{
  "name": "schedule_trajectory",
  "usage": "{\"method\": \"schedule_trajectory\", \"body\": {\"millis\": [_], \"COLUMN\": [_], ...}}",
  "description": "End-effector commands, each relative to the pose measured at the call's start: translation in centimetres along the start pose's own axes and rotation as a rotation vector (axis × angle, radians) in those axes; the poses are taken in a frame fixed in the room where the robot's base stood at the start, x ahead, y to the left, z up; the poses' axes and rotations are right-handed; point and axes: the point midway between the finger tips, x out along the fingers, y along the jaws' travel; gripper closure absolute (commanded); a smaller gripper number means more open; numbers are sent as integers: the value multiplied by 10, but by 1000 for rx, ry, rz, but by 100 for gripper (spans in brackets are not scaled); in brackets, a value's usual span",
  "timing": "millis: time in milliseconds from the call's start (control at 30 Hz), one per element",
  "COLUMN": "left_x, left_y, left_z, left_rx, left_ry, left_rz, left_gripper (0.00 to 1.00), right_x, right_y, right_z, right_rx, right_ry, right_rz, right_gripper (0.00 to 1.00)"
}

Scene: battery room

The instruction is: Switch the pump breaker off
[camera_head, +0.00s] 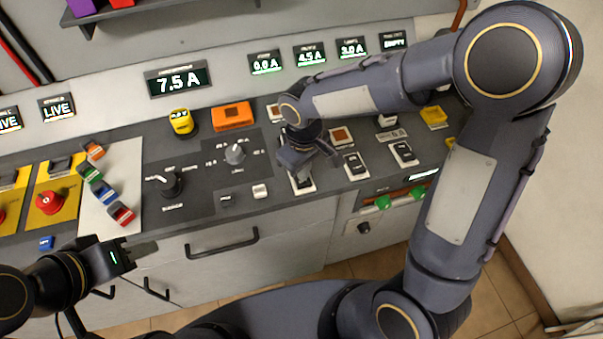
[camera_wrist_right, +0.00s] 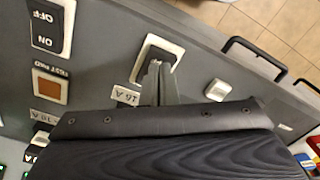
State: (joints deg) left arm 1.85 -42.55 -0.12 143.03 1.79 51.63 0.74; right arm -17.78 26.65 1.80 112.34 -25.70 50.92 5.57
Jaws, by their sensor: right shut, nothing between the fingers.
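Several black rocker breakers in white frames stand in a row on the console. My right gripper (camera_head: 301,172) is shut and empty, with its fingertips at the leftmost breaker (camera_head: 302,186), partly hiding it. In the right wrist view the shut fingers (camera_wrist_right: 157,76) reach over that breaker (camera_wrist_right: 168,50), beside a 16 A label; I cannot tell whether they touch it. Its rocker position is hidden. A breaker (camera_head: 356,166) to its right shows OFF and ON marks in the wrist view (camera_wrist_right: 45,28). Breaker names are unreadable. My left gripper (camera_head: 143,250) hangs before the drawers, its jaws unclear.
Displays above read 0.0 A (camera_head: 266,63), 4.5 A (camera_head: 310,54) and 3.0 A (camera_head: 352,48). A rotary knob (camera_head: 235,153), a white button (camera_head: 260,191) and a orange-brown test pad (camera_head: 341,136) are near the right gripper. A drawer handle (camera_head: 222,243) sticks out below.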

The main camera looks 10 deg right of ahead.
Motion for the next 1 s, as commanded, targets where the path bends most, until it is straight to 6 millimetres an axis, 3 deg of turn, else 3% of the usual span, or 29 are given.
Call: {"method": "schedule_trajectory", "body": {"millis": [1000], "left_x": [8], "left_y": [-4], "left_z": [4], "left_rx": [0], "left_ry": [0], "left_rz": [0], "left_gripper": [64], "right_x": [11], "right_y": [0], "right_z": [0], "right_rx": [0], "right_ry": [0], "right_rz": [0], "right_gripper": [100]}}
